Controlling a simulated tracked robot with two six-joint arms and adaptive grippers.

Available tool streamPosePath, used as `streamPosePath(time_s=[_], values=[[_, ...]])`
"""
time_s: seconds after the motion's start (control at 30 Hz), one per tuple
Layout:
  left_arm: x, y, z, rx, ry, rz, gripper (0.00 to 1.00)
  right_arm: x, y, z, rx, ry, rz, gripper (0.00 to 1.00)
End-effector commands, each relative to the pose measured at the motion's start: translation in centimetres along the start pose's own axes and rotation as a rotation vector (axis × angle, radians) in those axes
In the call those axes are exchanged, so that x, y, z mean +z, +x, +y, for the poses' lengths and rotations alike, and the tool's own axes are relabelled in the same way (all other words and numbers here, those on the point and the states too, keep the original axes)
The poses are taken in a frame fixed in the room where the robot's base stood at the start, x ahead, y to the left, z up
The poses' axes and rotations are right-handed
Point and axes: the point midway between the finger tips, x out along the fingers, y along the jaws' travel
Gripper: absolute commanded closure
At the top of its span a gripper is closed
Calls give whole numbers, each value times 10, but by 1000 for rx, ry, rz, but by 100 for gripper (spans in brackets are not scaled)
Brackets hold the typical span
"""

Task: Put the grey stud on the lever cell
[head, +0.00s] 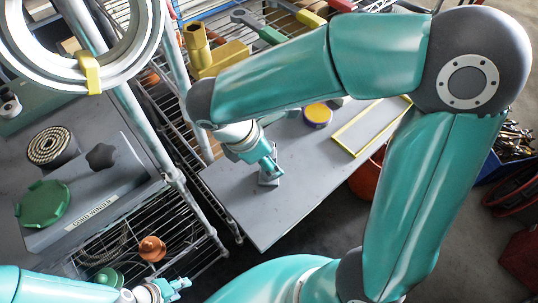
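I cannot make out the grey stud or the lever cell for certain. My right gripper (269,178) points down at the grey bench top (240,200), close to its surface. A small grey piece shows at its fingertips, but I cannot tell whether it is part of the gripper or a held thing. My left gripper (180,287) is low at the left edge, with its small teal fingers apart and nothing seen between them. My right arm hides much of the bench behind it.
A yellow-edged frame (352,152) and a purple-yellow disc (317,114) lie on the bench. A yellow fitting (215,55) stands behind. An orange knob (152,248) sits low at left.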

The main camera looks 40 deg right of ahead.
Motion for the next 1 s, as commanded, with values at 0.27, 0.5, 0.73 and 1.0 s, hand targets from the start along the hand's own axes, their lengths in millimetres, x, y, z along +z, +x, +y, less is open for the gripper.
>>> streamPosePath(time_s=[0.27, 0.5, 0.73, 1.0], values=[[0, 3, -1, 0, 0, 0, 60, -14, -18, 1, 2, -4, 0, 42], [0, 8, -3, 0, 0, 0, 60, -62, -38, 0, 2, -4, -1, 42], [0, 11, -4, 0, 0, 0, 60, -98, -54, 1, 2, -1, 0, 42], [0, 12, -4, 0, 0, 0, 60, -110, -60, 0, -1, 2, 0, 42]])
